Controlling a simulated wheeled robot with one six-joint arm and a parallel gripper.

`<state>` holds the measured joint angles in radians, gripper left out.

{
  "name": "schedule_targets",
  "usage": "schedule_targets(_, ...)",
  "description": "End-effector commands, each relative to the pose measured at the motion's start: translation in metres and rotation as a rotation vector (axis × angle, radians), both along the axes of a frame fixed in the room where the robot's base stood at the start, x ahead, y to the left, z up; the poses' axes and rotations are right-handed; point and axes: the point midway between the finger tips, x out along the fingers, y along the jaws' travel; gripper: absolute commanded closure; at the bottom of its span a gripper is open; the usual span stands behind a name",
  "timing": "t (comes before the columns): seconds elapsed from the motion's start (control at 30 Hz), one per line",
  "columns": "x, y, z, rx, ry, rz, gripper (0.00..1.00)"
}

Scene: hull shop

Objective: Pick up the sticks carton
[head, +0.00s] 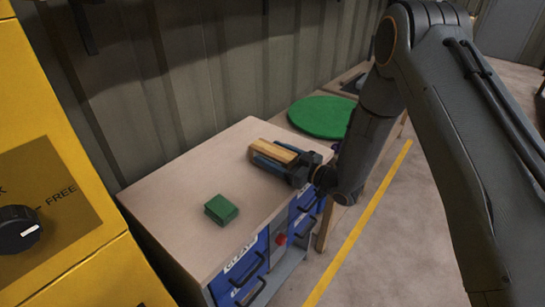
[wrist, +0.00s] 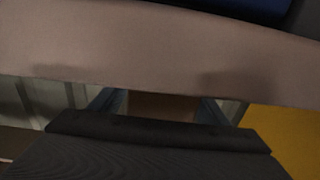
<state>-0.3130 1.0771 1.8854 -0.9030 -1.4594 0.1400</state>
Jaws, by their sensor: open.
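A long tan box (head: 274,151), which looks like the sticks carton, is at the back right of the beige cabinet top; no label on it is readable. My gripper (head: 262,151) reaches in from the right, low over the top, with its fingers along both sides of the box. The gripper is open; I cannot tell whether either finger touches the box. In the wrist view a brown face of the box (wrist: 160,105) shows between the two fingers, mostly hidden by the dark gripper body.
A small green box (head: 221,209) lies nearer on the same cabinet top (head: 180,190). Blue drawers with dark handles (head: 250,270) are below. A green round disc (head: 322,116) lies behind, a corrugated wall runs along the left, and a yellow machine (head: 60,130) stands at near left.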

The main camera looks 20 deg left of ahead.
Motion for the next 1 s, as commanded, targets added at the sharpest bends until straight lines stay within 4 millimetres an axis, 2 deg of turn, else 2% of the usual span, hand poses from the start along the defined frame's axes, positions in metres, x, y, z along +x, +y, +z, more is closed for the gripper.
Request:
schedule_targets(0.2,0.001,0.001,0.000,0.000,0.000,-0.001,0.33)
schedule_targets(0.5,0.001,0.001,0.000,0.000,0.000,-0.001,0.83)
schedule_targets(0.8,0.001,0.001,0.002,0.001,-0.001,-0.001,0.83)
schedule_targets(1.0,0.001,0.001,0.017,0.001,-0.003,0.000,0.83)
